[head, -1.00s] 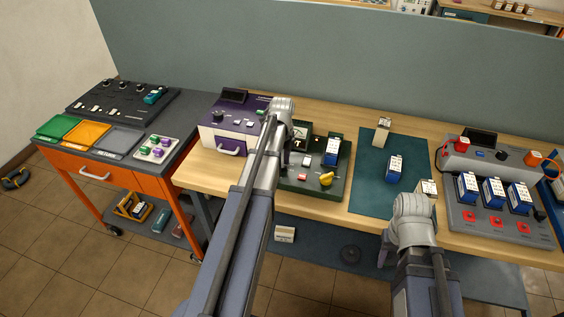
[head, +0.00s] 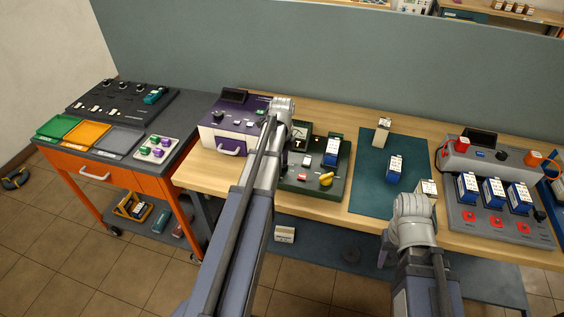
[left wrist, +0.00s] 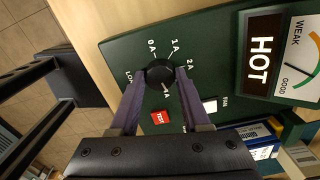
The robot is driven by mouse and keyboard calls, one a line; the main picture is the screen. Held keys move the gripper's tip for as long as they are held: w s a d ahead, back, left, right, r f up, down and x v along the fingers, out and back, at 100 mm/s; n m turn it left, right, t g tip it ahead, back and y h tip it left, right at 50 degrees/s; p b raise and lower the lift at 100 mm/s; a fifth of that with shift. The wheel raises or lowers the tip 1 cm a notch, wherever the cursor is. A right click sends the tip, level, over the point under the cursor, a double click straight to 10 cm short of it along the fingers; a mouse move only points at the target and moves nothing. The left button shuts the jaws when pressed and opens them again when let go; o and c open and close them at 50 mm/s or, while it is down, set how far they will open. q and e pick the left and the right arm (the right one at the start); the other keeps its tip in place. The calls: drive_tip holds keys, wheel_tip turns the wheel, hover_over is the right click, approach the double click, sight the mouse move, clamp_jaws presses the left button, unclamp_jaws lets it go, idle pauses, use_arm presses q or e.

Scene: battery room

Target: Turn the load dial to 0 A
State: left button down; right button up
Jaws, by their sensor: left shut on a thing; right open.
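In the left wrist view my left gripper (left wrist: 158,92) is shut on the black round load dial (left wrist: 159,73) of a dark green tester (left wrist: 225,50). The printed marks 0 A, 1 A and 2 A lie around the dial's far side. A pale pointer mark on the dial faces down and slightly right in this view, away from the 0 A mark, near a partly covered label. In the head view the green tester (head: 303,187) stands on the bench, and my left arm hides the dial and gripper. My right arm's wrist shows at the bench's front; its fingers are hidden.
Beside the dial are a red TEST button (left wrist: 160,117), a HOT sign (left wrist: 262,50) and a WEAK–GOOD gauge (left wrist: 301,62). A battery (head: 332,151) and a yellow part (head: 326,179) are on the tester. A purple device (head: 222,135) stands left, a teal mat (head: 370,190) right.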

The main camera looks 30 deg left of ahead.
use_arm(q)
drive_tip(key=n, duration=0.4)
drive_tip(key=shift+n, duration=0.3)
drive_tip(key=n, duration=0.3)
drive_tip(key=shift+n, duration=0.4)
drive_tip(key=n, duration=1.3)
drive_tip(key=shift+n, duration=0.3)
drive_tip(key=n, duration=0.3)
drive_tip(key=shift+n, duration=0.3)
drive_tip(key=n, duration=0.4)
drive_tip(key=shift+n, duration=2.1)
